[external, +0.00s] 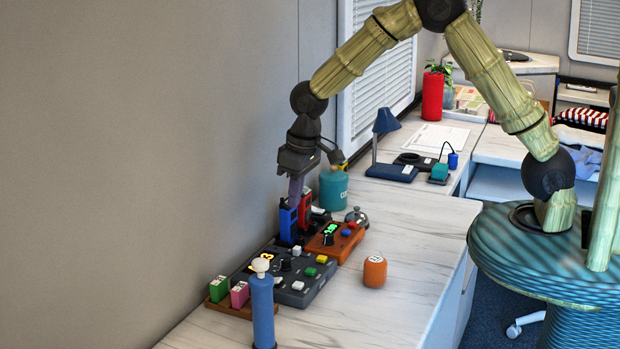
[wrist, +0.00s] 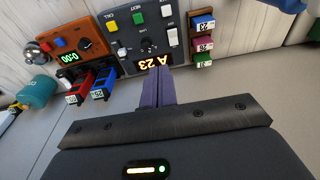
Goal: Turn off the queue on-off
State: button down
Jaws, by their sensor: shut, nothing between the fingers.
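The dark grey queue panel (external: 312,285) lies on the counter by the wall. In the wrist view the panel (wrist: 128,42) has a lit display (wrist: 150,62) reading A 23, a dark knob (wrist: 148,45), a green button (wrist: 138,18), a yellow button (wrist: 111,26) and white controls (wrist: 172,37). I cannot read which control is the on-off or its state. My gripper (external: 295,203) is above the back of the panel area, pointing down. In the wrist view its purple fingers (wrist: 158,72) are shut and empty, tips close to the display's edge; contact is unclear.
An orange timer box (external: 340,240) and blue and red ticket holders (external: 289,226) crowd beside the panel. Green and pink blocks (external: 239,295), a blue post (external: 262,312), a teal canister (external: 334,190) and an orange cup (external: 375,272) stand nearby.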

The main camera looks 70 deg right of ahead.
jog(key=w+a+f, duration=0.2)
jog(key=w+a, duration=0.1)
jog(key=shift+w+a+f, duration=0.1)
jog(key=shift+w+f, duration=0.1)
jog(key=shift+f, duration=0.15)
jog(key=shift+f, duration=0.1)
jog(key=p, duration=0.2)
send_over(276, 282)
jog(key=f, duration=1.2)
jog(key=shift+w, duration=0.3)
jog(key=shift+s+f, duration=0.2)
jog(key=shift+f, duration=0.55)
jog(key=shift+s+f+b, duration=0.25)
jog(key=shift+f+b, duration=0.05)
jog(key=shift+f, duration=0.2)
jog(key=shift+s+r, duration=0.1)
jog(key=shift+w, duration=0.2)
